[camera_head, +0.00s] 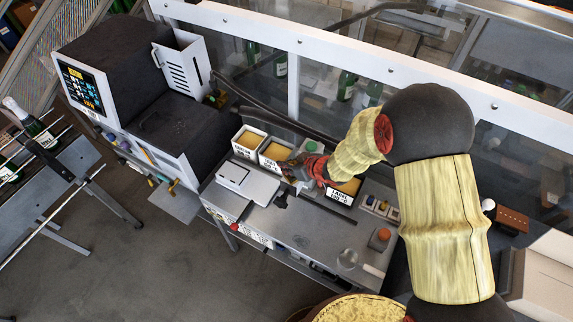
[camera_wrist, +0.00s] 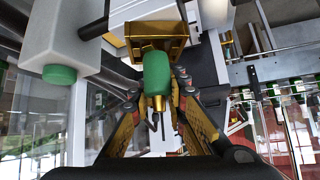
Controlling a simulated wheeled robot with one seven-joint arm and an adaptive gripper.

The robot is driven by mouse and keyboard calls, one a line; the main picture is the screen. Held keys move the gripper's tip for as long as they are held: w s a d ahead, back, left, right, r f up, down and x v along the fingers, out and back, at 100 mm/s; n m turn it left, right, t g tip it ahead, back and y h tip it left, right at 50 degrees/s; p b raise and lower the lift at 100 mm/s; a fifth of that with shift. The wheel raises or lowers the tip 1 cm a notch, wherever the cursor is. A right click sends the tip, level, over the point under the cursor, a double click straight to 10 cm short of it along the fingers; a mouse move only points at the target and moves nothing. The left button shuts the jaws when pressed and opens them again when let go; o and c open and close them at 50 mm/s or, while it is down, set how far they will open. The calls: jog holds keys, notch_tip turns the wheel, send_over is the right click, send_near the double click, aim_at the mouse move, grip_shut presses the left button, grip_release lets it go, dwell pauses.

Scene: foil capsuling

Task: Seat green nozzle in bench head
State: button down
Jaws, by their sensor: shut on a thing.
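In the wrist view, my gripper (camera_wrist: 157,92) is shut on the green nozzle (camera_wrist: 156,70), with a finger on either side of it. A thin metal tip shows below the green body. The nozzle's upper end lies right against or in front of a gold square block (camera_wrist: 155,38), which looks like the bench head. I cannot tell whether the nozzle is inside it or only overlaps it in the picture. In the head view, my gripper (camera_head: 300,172) is over the back of the bench (camera_head: 295,225), and the nozzle in it is too small to make out.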

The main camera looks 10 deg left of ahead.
jog(key=shift+s, duration=0.1)
jog(key=shift+r+p, duration=1.15)
jog(key=shift+p, duration=0.55)
dwell(1.1)
jog(key=shift+f+b, duration=0.9)
jog(key=shift+f, duration=0.45)
jog(key=c, duration=1.7)
grip_release()
jog(key=shift+o, duration=0.2)
jog(key=shift+d, duration=0.1)
jog(key=v, duration=1.2)
